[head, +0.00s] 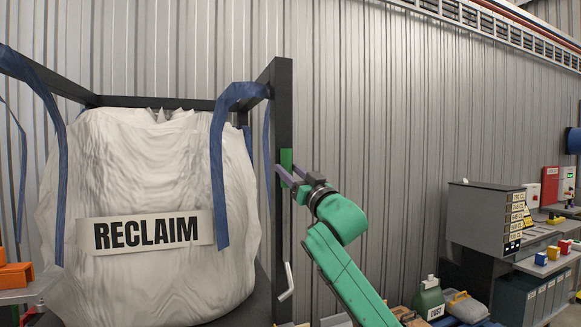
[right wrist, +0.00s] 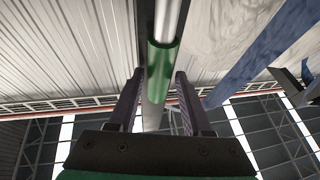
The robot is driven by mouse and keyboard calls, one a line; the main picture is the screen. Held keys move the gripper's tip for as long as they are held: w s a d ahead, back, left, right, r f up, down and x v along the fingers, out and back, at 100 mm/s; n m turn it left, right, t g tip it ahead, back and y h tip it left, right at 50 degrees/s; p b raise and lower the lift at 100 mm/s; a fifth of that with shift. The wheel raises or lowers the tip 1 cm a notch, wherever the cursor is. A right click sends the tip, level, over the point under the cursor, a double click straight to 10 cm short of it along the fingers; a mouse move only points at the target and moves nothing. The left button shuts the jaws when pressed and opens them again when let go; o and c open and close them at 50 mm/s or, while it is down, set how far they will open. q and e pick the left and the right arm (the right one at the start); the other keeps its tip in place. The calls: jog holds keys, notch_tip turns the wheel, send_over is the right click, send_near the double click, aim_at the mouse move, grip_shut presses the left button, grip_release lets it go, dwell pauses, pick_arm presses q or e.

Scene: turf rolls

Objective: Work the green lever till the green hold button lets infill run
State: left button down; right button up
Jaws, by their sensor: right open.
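A green sleeve on a bare metal rod, which looks like the green lever's grip (right wrist: 163,68), shows in the right wrist view. In the head view a green piece (head: 287,157) shows against the dark frame post. My right gripper (head: 281,176) is at this post, just below and in front of the green piece. It also shows in the right wrist view (right wrist: 160,75), open and empty, one finger on each side of the grip in the picture. I cannot tell how deep the grip sits between them. I cannot make out a green hold button. My left gripper is not in view.
A white bulk bag marked RECLAIM (head: 150,270) hangs with blue straps inside the dark frame (head: 284,100). A bent pale handle (head: 287,282) is low on the post. A grey cabinet (head: 475,220) and benches stand right. Open wall lies between.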

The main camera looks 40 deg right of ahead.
grip_shut()
dwell(1.3)
